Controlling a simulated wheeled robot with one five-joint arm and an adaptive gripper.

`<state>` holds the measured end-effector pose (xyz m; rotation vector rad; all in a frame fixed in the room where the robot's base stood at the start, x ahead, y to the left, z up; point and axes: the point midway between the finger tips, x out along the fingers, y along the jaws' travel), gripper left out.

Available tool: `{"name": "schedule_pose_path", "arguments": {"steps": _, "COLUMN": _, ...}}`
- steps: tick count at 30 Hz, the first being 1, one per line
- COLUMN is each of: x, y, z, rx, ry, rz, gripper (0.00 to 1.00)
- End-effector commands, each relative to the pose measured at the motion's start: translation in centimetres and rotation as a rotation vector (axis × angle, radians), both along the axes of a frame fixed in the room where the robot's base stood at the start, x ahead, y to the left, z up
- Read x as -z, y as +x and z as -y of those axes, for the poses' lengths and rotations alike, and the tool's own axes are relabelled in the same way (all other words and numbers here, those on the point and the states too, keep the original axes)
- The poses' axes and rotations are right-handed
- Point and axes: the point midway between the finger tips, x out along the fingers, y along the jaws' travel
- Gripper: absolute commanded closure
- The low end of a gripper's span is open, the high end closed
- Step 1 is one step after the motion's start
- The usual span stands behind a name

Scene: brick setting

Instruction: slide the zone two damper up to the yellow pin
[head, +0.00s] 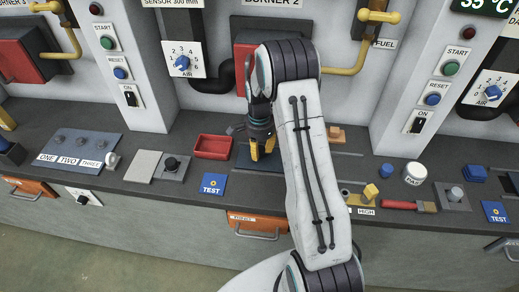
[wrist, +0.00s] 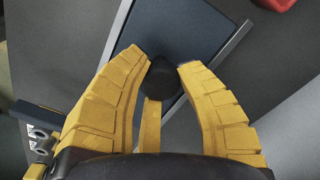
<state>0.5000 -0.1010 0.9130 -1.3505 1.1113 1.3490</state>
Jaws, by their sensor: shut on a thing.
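My gripper (head: 262,152) points down over a dark blue plate (head: 243,161) on the counter. In the wrist view my gripper's yellow fingers (wrist: 164,70) are closed around a black knob (wrist: 168,76). The blue plate (wrist: 170,30) lies beyond the knob, bordered by a grey rail. I cannot tell whether this plate is the zone two damper, as no label on it shows. A small upright yellow piece (head: 371,191) stands right of my arm near the HIGH label. I cannot tell whether it is the yellow pin. My arm hides part of the counter between.
A red tray (head: 212,147) stands just left of my gripper. A ONE, TWO, THREE panel (head: 80,147) is at far left. A red-handled tool (head: 400,205) and a white cup (head: 415,173) stand to the right.

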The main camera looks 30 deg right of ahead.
Motion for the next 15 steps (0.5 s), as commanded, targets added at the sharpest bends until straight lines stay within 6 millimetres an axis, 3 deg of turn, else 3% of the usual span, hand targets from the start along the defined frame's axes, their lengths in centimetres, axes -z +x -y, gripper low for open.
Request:
{"name": "schedule_pose_path", "arguments": {"steps": 8, "x": 0.2, "y": -0.4, "z": 0.6, "rx": 0.002, "ry": 0.000, "rz": -0.001, "gripper": 1.00}}
{"name": "schedule_pose_path", "arguments": {"steps": 15, "x": 0.5, "y": -3.2, "z": 4.6, "rx": 0.009, "ry": 0.001, "rz": -0.001, "gripper": 1.00}}
